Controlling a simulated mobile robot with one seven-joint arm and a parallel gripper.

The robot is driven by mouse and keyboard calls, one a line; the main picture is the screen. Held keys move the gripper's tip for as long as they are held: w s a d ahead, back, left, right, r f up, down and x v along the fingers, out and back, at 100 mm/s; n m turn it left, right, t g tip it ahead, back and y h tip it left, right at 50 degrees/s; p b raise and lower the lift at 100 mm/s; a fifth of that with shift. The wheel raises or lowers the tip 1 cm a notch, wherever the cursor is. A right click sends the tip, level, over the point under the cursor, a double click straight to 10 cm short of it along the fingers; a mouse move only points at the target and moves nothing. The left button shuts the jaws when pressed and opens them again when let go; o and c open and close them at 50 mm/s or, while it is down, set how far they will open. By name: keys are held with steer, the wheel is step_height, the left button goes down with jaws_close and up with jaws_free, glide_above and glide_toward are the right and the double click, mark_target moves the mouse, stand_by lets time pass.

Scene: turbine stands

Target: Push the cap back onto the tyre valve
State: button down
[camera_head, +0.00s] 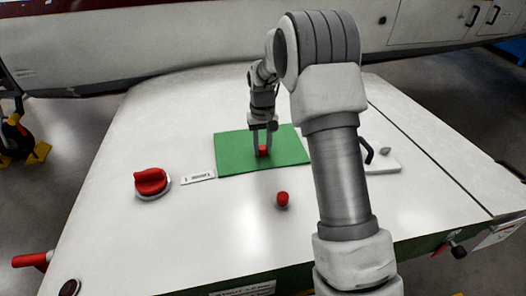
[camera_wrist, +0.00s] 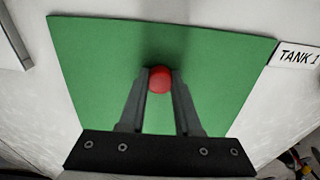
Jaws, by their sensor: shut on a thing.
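A small red cap (camera_head: 263,151) is between the two fingers of my gripper (camera_head: 263,146), over the green mat (camera_head: 232,155). In the wrist view the red cap (camera_wrist: 159,80) shows as a rounded top between the fingertips, and the gripper (camera_wrist: 160,76) is shut on it. I cannot tell whether the cap touches the mat or hangs just above it. A second small red piece (camera_head: 283,200) stands on the white surface in front of the mat, clear of my gripper. I cannot make out a tyre valve in either view.
A large red knob (camera_head: 150,182) is on the left of the white surface (camera_head: 215,235). A label plate (camera_head: 199,177) lies beside the mat; a "TANK 1" label (camera_wrist: 298,54) shows in the wrist view. A pale plate with a dark handle (camera_head: 382,165) is at the right.

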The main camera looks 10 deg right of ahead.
mark_target(263, 147)
steer(key=shift+r+p, duration=2.55)
steer(key=shift+r, duration=1.45)
steer(key=shift+f, duration=0.1)
steer(key=s+f, duration=0.2)
steer(key=s, duration=0.2)
steer(key=s+f, duration=0.2)
steer(key=s, duration=0.3)
steer(key=s+f, duration=0.2)
steer(key=s, duration=0.2)
steer(key=shift+s, duration=0.25)
steer(key=shift+d, duration=0.15)
